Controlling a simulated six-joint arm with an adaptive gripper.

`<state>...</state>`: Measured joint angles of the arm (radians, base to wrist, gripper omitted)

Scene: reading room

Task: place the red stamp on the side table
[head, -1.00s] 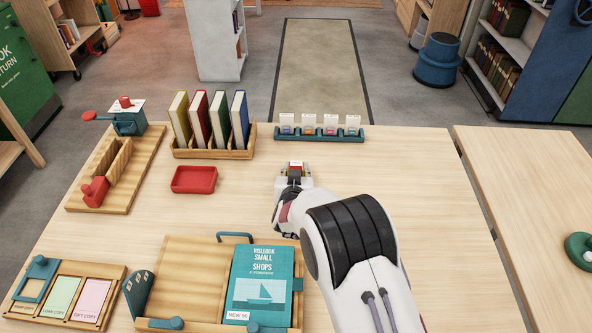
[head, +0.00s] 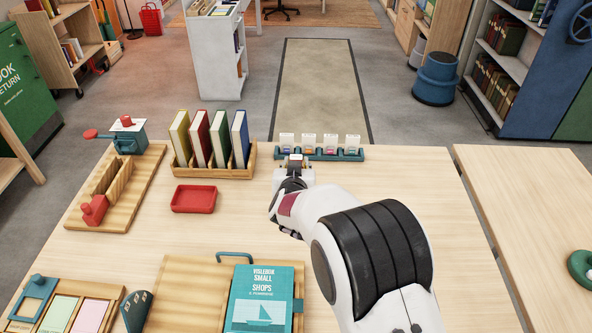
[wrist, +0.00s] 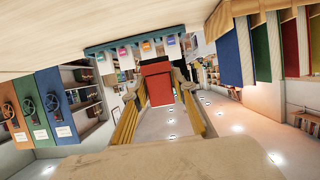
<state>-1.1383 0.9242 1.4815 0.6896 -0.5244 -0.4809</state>
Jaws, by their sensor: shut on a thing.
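My gripper (head: 295,165) is over the back middle of the large table, just in front of the teal rack in the head view. It is shut on the red stamp (wrist: 157,82), a red block that shows between the fingers in the wrist view. Only a small part of the stamp shows in the head view. The side table (head: 525,200) is the pale wooden top at the right, apart from the large table by a narrow gap. My gripper is well to the left of it.
A teal rack (head: 345,155) of colour-marked white pieces stands behind my gripper. Upright books (head: 240,138) in a wooden holder and a red tray (head: 193,199) are to its left. A green ring (head: 580,268) lies on the side table, whose remaining visible top is clear.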

